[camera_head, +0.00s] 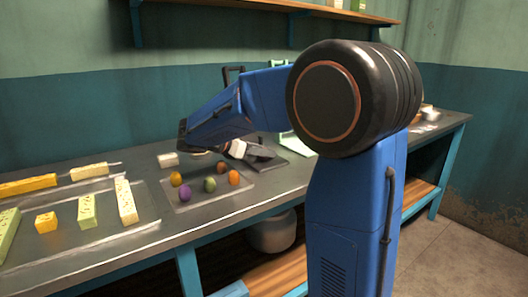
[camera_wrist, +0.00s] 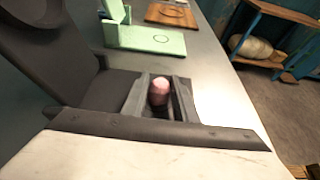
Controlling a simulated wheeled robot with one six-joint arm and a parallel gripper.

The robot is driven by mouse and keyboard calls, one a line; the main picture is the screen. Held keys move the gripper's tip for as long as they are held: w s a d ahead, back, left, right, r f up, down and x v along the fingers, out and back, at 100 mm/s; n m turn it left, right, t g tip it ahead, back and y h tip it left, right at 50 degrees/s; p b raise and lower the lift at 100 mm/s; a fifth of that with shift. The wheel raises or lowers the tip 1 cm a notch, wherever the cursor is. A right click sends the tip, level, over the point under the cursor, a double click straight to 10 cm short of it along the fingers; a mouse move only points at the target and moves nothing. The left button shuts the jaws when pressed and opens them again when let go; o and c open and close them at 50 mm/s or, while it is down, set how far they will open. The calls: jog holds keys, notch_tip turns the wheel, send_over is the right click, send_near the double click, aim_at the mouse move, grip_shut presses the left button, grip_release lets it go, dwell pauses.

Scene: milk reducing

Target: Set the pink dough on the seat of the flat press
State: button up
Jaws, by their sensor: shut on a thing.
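My gripper (camera_wrist: 161,82) is shut on the pink dough (camera_wrist: 159,93), a small rounded lump that shows between the two grey fingers in the wrist view. The flat press is dark; its base (camera_wrist: 113,88) lies under and beside the fingers, and its raised plate (camera_wrist: 45,50) stands at the left. I cannot tell whether the dough touches the seat. In the head view my gripper (camera_head: 252,153) reaches down over the press base (camera_head: 292,168) from the left. The dough cannot be made out there.
A green press (camera_wrist: 150,39) stands beyond the dark one, with a wooden board (camera_wrist: 172,14) farther on. A tray (camera_head: 208,196) with several coloured balls is left of the dark press. A larger tray (camera_head: 68,248) of coloured bars lies far left. A shelf (camera_head: 215,9) hangs above.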

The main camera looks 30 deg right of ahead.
jog(key=o, duration=1.1)
jog(key=v, duration=1.7)
jog(key=shift+a, duration=0.25)
jog(key=shift+s, duration=0.1)
